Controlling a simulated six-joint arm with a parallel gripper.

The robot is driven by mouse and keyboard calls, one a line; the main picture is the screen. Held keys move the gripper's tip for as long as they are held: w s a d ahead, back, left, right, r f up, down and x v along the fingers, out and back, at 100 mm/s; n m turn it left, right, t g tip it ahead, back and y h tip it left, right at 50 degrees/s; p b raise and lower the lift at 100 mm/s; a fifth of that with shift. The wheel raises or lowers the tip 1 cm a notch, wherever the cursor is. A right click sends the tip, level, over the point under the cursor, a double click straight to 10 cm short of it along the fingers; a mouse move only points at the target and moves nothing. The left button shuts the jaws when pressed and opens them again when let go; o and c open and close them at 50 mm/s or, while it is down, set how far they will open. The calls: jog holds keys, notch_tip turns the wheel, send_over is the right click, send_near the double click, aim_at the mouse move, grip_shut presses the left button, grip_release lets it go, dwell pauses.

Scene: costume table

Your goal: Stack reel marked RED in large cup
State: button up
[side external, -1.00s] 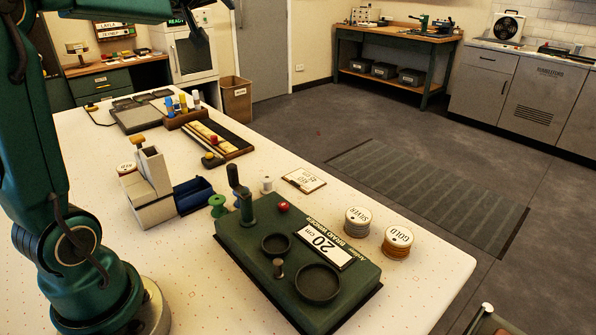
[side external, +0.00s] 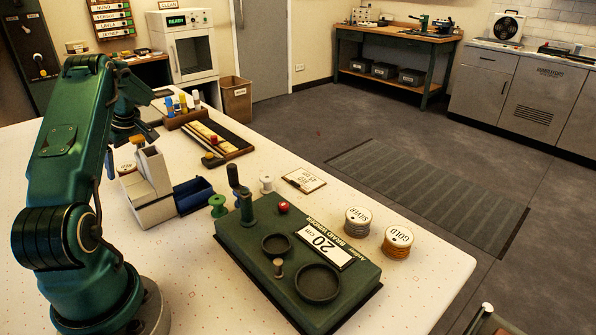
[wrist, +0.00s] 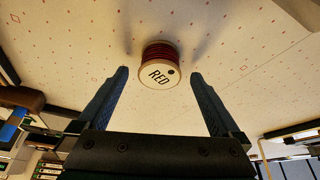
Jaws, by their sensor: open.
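The reel marked RED (wrist: 158,72), with dark red thread and a white top, stands on the table; in the side view its top (side external: 125,168) shows partly behind the pale box. My gripper (wrist: 160,73) is open, its two blue fingers pointing toward the reel with one on either side of it in the picture. Nothing is held. The large cup (side external: 318,283) is the bigger round dark cup on the green braid winder (side external: 240,250), and looks empty. A smaller cup (side external: 276,243) sits behind it.
A pale box (side external: 155,205) and a blue bin (side external: 193,195) stand near the RED reel. A green spool (side external: 217,206) and a white spool (side external: 266,184) stand behind the winder. SILVER (side external: 357,222) and GOLD (side external: 397,243) reels stand at its right. The front left table is clear.

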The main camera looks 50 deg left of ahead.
jog(key=shift+x, duration=0.95)
jog(key=shift+r, duration=0.1)
grip_shut()
